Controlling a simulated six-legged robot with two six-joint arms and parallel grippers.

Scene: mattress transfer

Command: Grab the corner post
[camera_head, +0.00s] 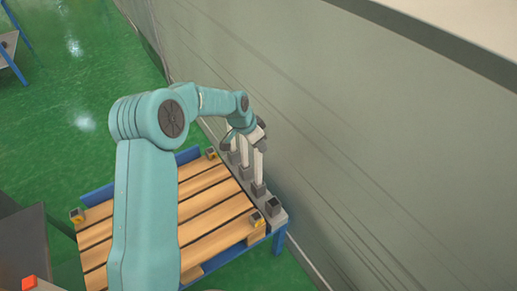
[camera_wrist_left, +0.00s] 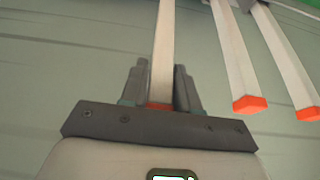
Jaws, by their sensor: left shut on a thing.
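A white corner post (camera_wrist_left: 163,45) with an orange end stands between the fingers of my left gripper (camera_wrist_left: 160,85) in the left wrist view; the gripper is shut on it. Two more white posts with orange ends, a middle one (camera_wrist_left: 234,60) and a right one (camera_wrist_left: 285,55), are beside it, apart from the fingers. In the head view my left gripper (camera_head: 258,138) is at the top of the nearest upright post (camera_head: 259,166). The other posts (camera_head: 244,152) are partly hidden behind the gripper. My right gripper is not in view.
The posts stand in dark sockets on a grey rail along the wall; the nearest socket (camera_head: 274,206) is empty. A wooden slatted pallet (camera_head: 205,205) with small corner brackets (camera_head: 257,219) lies on a blue frame beside the rail. The grey wall (camera_head: 370,150) is close on the right.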

